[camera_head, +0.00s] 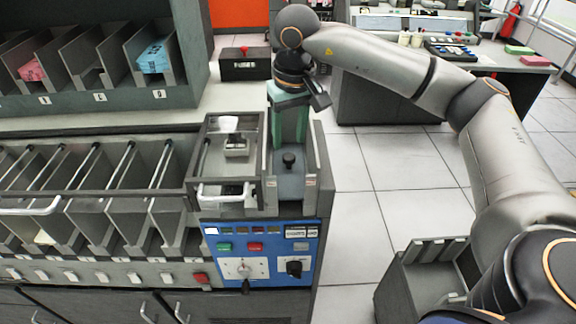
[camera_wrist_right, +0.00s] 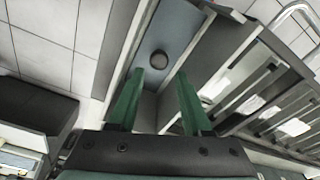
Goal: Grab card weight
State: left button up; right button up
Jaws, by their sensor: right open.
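The card weight is a grey plate (camera_head: 289,186) with a small black knob (camera_head: 289,160), lying in the narrow hopper at the right end of the machine. My right gripper (camera_head: 290,140) points down from above the hopper, its green fingers just behind and above the knob in the head view. In the right wrist view the fingers (camera_wrist_right: 168,85) are apart with nothing between them, and the knob (camera_wrist_right: 159,60) shows just beyond the fingertips, apart from them. My left gripper is not in view.
Hopper walls (camera_head: 321,165) stand close around the weight. A clear-lidded tray (camera_head: 232,150) with a handle is to its left, and the blue control panel (camera_head: 262,255) is below. Sorting pockets (camera_head: 90,225) fill the left. Card bins (camera_head: 110,60) with pink and blue cards stand behind.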

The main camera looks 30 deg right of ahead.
aim_at(289, 156)
jog(key=f, duration=0.6)
jog(key=shift+w+d+f+p, duration=0.1)
jog(key=shift+w+f+p, duration=0.15)
jog(key=shift+f+p, duration=0.1)
jog(key=shift+r, duration=0.1)
jog(key=c, duration=0.8)
grip_shut()
jog(key=shift+r, duration=0.1)
